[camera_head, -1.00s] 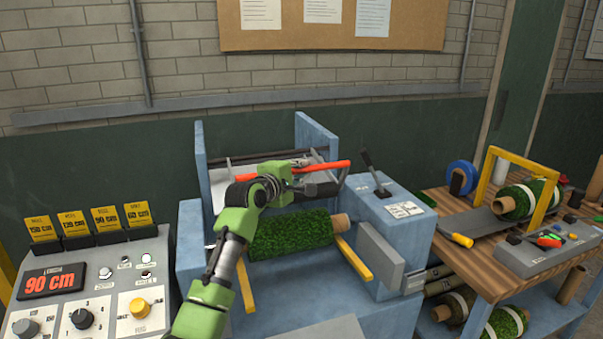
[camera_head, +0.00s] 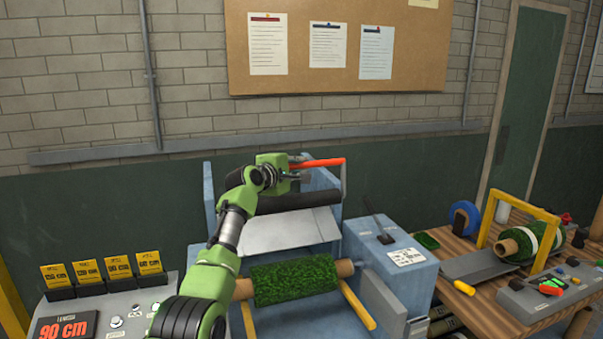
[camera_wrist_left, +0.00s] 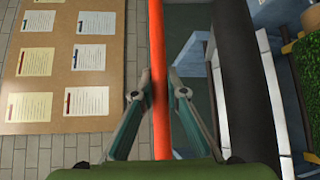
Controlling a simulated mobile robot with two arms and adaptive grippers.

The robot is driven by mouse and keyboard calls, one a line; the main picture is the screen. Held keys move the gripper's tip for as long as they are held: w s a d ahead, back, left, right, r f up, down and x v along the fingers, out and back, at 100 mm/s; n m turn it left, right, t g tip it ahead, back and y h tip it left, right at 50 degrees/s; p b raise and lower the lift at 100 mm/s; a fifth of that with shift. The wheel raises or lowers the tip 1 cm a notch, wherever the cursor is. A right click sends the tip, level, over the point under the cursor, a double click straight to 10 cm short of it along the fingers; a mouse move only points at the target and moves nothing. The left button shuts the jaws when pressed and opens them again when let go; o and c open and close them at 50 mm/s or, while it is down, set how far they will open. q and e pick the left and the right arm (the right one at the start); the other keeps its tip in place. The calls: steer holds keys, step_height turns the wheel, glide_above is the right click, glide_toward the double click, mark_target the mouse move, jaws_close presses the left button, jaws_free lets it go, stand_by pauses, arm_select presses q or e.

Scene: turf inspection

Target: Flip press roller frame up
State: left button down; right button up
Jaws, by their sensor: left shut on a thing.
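The press roller frame has an orange-red bar (camera_head: 322,163) and a black roller (camera_head: 300,200) just below it. The frame is raised above the blue machine (camera_head: 367,250). My left gripper (camera_head: 297,170) is shut on the orange-red bar; in the left wrist view the bar (camera_wrist_left: 157,50) runs between the two fingers (camera_wrist_left: 158,95). The black roller (camera_wrist_left: 245,80) shows to the right of the bar there. A green turf roll (camera_head: 293,279) on a brown core lies on the machine below the frame. My right gripper is not in view.
A control panel (camera_head: 105,322) with a red 90 cm display and yellow cards stands at the left. A lever (camera_head: 376,220) rises from the machine's right block. A wooden table (camera_head: 490,290) at the right holds a turf roll, a yellow arch and a small console.

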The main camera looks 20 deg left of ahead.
arm_select(q)
steer(key=shift+a+r, duration=0.15)
steer(key=shift+r, duration=0.5)
steer(key=c, duration=2)
jaws_free()
steer(key=shift+w, duration=0.1)
steer(key=shift+f, duration=0.2)
steer(key=shift+f, duration=0.15)
steer(key=v, duration=1.2)
